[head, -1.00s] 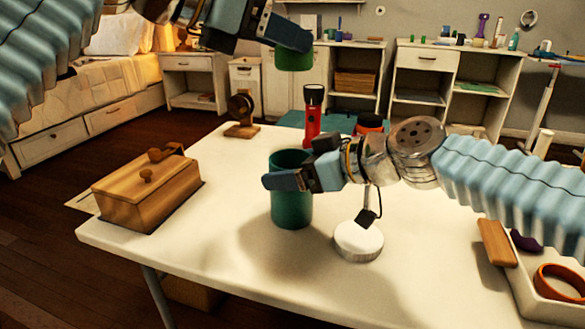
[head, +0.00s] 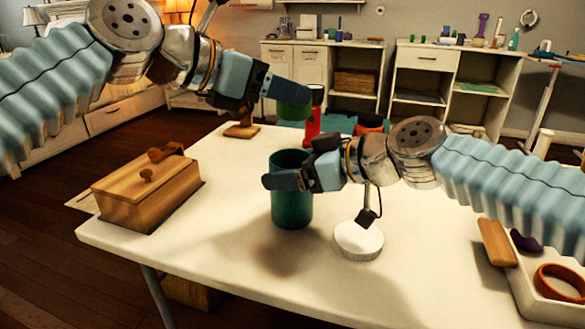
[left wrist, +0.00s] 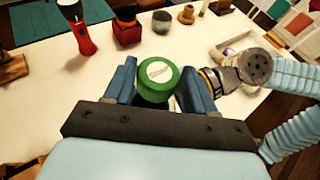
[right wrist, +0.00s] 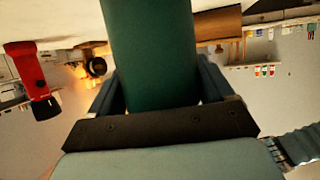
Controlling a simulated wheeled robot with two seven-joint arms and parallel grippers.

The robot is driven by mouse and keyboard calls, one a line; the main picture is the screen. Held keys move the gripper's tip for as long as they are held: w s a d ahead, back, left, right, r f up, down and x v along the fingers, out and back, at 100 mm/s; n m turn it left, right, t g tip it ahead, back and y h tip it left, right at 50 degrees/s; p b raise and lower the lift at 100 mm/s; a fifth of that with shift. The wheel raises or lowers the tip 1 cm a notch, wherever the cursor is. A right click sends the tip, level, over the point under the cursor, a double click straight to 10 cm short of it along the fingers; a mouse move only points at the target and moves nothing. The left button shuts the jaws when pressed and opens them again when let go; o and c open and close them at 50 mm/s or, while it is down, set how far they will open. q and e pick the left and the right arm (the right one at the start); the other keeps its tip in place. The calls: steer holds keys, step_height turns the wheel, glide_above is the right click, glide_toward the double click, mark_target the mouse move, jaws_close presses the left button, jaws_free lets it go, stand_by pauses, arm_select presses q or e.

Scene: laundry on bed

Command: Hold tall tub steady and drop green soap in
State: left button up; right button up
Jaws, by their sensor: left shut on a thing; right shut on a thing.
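The tall tub (head: 291,208) is a dark green cylinder standing upright on the white table. My right gripper (head: 284,181) is shut on it near the upper part, and its green wall (right wrist: 150,50) fills the middle of the right wrist view. My left gripper (head: 284,97) is shut on the green soap (left wrist: 158,84), a short round green piece with a pale mark on top. The soap (head: 294,110) is held in the air above the tub, apart from it. The inside of the tub is hidden.
A red flashlight (head: 312,124) stands behind the tub. The table's front middle is clear.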

mark_target(281, 119)
arm_select(q)
steer(key=shift+f, duration=2.6)
steer(key=o, duration=1.1)
steer(key=shift+o, duration=0.2)
steer(key=shift+s+d, duration=0.1)
steer(key=shift+d, duration=0.1)
steer(key=shift+s, duration=0.1)
steer(key=v, duration=1.2)
steer(key=shift+a, duration=0.25)
steer(key=shift+w, duration=0.25)
arm_select(e)
steer(key=o, duration=0.9)
